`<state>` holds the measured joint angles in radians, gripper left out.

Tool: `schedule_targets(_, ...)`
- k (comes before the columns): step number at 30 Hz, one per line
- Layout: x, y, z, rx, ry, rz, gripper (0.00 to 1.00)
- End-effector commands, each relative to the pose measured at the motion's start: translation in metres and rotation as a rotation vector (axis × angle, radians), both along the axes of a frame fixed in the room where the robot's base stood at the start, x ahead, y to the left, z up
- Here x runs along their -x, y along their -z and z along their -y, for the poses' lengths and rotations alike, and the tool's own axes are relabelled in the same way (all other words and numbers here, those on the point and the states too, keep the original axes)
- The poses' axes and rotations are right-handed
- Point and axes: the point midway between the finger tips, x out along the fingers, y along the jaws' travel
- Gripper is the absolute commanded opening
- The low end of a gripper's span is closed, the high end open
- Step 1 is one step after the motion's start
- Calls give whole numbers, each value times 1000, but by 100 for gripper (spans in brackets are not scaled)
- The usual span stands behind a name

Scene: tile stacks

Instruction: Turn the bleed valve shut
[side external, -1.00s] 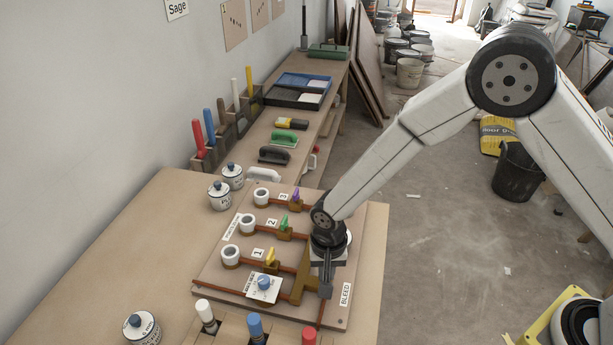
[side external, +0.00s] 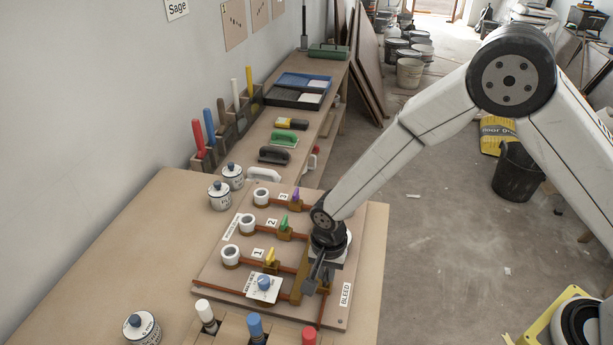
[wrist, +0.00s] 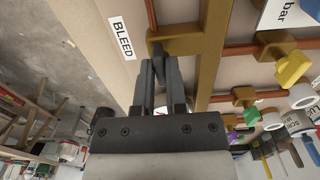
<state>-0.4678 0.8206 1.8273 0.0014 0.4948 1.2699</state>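The bleed valve's dark lever (wrist: 157,62) shows between my fingertips in the wrist view, by the brass-coloured manifold bar (wrist: 211,45) and close to the BLEED label (wrist: 122,38). My gripper (wrist: 161,82) points down at the board, its two fingers close on either side of the lever and seemingly shut on it. The exact contact is partly hidden by the fingers. In the side external view my gripper (side external: 314,276) is low over the board's right part, left of the BLEED label (side external: 345,294), and hides the valve.
The board (side external: 210,271) also carries yellow (side external: 271,257), green (side external: 284,222) and purple (side external: 296,195) valve handles on copper pipes, and a blue knob (side external: 264,282) by a white card. White, blue and red-topped items stand at the front edge. The tabletop at left is mostly clear.

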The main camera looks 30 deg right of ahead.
Motion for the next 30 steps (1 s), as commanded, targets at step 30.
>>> schedule_targets(30,-1,-47,0,-1,-2,3,49)
